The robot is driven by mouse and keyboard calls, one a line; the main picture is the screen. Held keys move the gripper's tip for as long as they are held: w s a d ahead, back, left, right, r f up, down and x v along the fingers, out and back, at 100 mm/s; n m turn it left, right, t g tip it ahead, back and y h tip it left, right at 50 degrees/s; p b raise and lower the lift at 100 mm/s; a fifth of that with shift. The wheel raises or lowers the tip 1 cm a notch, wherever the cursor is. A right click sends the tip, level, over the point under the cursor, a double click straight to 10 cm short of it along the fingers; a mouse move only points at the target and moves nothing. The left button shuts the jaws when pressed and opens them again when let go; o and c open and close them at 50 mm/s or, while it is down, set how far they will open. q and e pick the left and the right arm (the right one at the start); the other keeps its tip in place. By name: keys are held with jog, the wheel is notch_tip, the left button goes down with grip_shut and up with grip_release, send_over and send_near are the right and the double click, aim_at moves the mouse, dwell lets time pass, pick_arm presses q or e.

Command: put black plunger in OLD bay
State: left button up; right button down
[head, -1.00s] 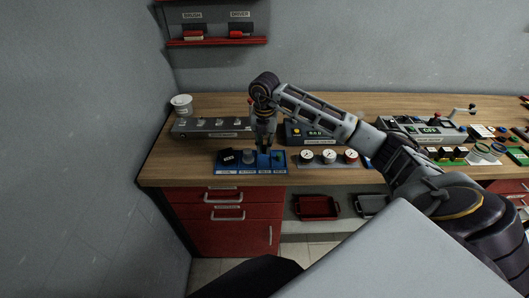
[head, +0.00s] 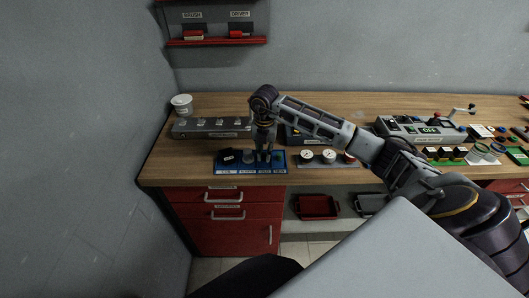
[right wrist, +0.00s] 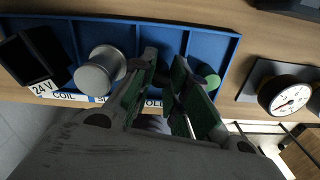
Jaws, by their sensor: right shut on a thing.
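My right gripper (head: 264,158) is down at the blue tray (head: 221,169) near the front edge of the bench. In the right wrist view its green-padded fingers (right wrist: 168,75) are shut on the black plunger, which is mostly hidden between them. They are at the bay whose partly covered label (right wrist: 153,103) ends in "OLD". I cannot tell whether the plunger touches the tray floor. A black 24 V coil (right wrist: 34,57) lies in the left bay, and a silver cylinder (right wrist: 100,70) stands in the bay beside it. My left gripper is not in view.
A green round piece (right wrist: 212,81) is in the tray to the right of the fingers. White round gauges (head: 327,156) stand to the right of the tray. A grey panel with several knobs (head: 211,127) and a white cup (head: 181,104) are behind.

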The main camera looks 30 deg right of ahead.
aim_at(265, 154)
jog(key=shift+f, duration=0.15)
jog(key=c, duration=1.4)
grip_release()
notch_tip(265, 154, up, 12)
jog(key=shift+r+b, duration=0.2)
jog(key=shift+b, duration=0.2)
